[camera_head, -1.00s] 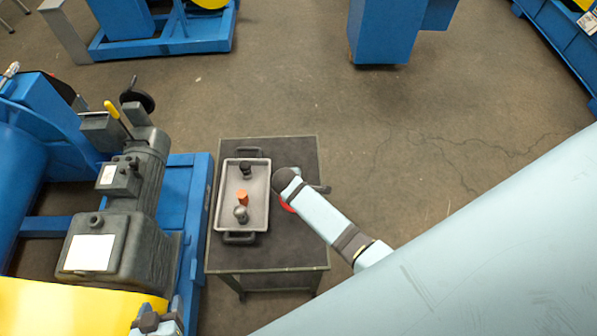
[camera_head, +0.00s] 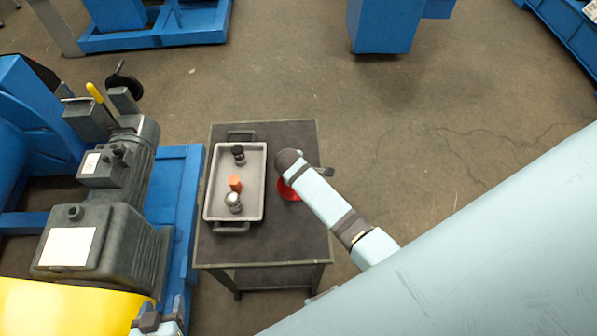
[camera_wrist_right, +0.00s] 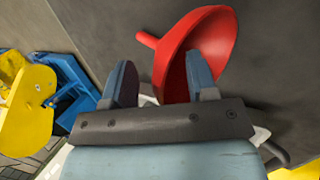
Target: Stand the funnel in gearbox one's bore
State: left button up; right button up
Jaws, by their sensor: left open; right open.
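The red funnel (camera_head: 287,190) is on the cart's right half in the head view, partly hidden behind my right arm. In the right wrist view the funnel (camera_wrist_right: 205,45) shows large, its stem to the left and its wide mouth to the right. My right gripper (camera_wrist_right: 160,75) is open; one finger overlaps the funnel's cone, and I cannot tell if they touch. A grey gearbox (camera_head: 120,240) stands at left with a small round port (camera_head: 73,212) on top; no number is readable. My left gripper (camera_head: 160,314) is open and empty at the bottom edge, near the gearbox.
A grey tray (camera_head: 212,205) on the dark cart (camera_head: 300,240) holds a black-topped part (camera_head: 238,153), an orange part (camera_head: 235,184) and a silvery part (camera_head: 233,203). A yellow lever (camera_head: 95,93) rises behind the gearbox. Open floor lies right of the cart.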

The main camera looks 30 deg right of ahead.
jog(key=shift+b+x, duration=0.65)
jog(key=shift+x, duration=0.4)
jog(key=shift+r, duration=0.1)
jog(key=c, duration=0.7)
jog(key=shift+c, duration=1.1)
pick_arm(q)
notch_tip(320, 180, down, 2)
jog(key=shift+f, duration=0.15)
pick_arm(e)
jog(key=shift+s, duration=0.1)
pick_arm(q)
jog(key=shift+s+f, duration=0.15)
jog(key=shift+f, duration=0.05)
